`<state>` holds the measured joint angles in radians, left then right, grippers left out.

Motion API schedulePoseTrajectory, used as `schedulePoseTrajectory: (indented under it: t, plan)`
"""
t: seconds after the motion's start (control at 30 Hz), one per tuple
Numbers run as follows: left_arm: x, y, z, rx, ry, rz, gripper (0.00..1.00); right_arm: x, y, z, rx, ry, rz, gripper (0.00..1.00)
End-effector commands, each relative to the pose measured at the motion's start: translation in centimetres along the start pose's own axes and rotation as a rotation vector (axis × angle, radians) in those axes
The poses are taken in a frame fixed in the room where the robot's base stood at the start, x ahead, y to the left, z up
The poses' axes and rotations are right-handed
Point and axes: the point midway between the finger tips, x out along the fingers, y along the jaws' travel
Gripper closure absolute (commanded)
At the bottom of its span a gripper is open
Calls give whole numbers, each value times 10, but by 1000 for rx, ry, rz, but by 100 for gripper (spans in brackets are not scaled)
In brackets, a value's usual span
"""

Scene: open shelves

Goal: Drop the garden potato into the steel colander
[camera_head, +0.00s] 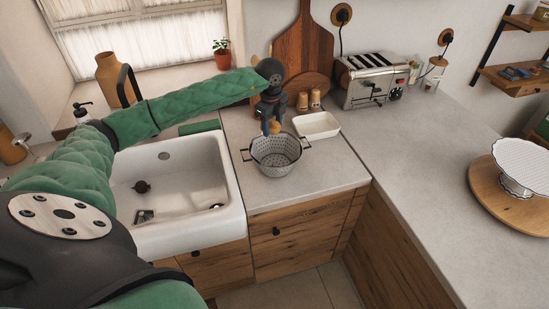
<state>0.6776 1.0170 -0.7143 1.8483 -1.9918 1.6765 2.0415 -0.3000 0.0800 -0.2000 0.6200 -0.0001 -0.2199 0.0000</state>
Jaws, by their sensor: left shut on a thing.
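The steel colander (276,163) stands upright on the counter to the right of the sink. It is grey and perforated, with a dark handle on each side. My left gripper (272,126) is over the colander's back rim, pointing down. It is shut on a small tan-brown potato (275,127), which shows between the fingertips above the colander's opening. The fingers partly hide the potato. My right gripper is not in view.
A white sink (226,196) with a small dark round thing (142,187) in it lies to the left. A white dish (317,125), a toaster (372,78) and wooden boards (302,45) stand behind the colander. The right counter is mostly clear, with a cake stand (520,165).

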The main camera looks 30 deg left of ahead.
Motion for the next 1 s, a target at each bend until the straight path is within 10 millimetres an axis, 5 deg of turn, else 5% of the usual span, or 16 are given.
schedulePoseTrajectory:
  t: [0.3, 0.67, 0.7, 0.8, 1.0]
  plan:
    - [33, 2, 0, 0, 0, 0, 73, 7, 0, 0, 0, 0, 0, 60]
    - [39, 2, 0, 1, 0, -1, 73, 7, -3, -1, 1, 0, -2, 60]
    - [39, 2, 0, 1, 0, -1, 45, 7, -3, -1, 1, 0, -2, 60]
    - [38, 2, 0, 1, 0, -1, 25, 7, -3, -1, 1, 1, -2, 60]
    - [38, 2, 0, 1, 0, -1, 23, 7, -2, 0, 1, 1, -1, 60]
